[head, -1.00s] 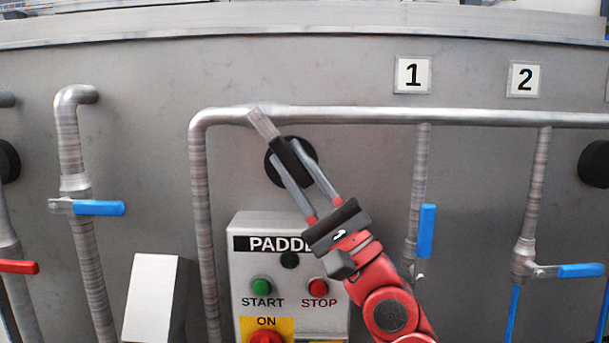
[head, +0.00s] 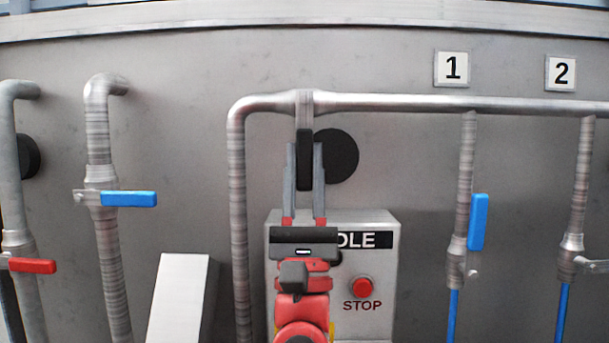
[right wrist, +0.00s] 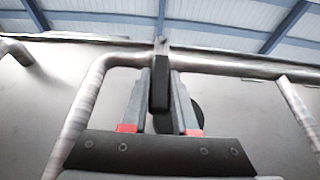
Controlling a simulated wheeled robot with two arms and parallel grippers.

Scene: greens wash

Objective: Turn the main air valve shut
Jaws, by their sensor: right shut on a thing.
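The main air valve's black handle (head: 304,140) hangs straight down from its grey stem on the horizontal pipe (head: 390,103), square to that pipe. My right gripper (head: 304,152) is shut on the handle, one finger on each side, with my arm coming up from below. In the right wrist view the handle (right wrist: 160,82) stands upright between the fingers of my right gripper (right wrist: 160,78). My left gripper is out of view.
A control box (head: 390,290) with a red STOP button (head: 362,287) stands behind my right arm, partly hidden. Blue-handled valves are at left (head: 130,199) and right (head: 478,222). A red-handled valve (head: 32,265) is at far left. A black round fitting (head: 340,157) sits behind the handle.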

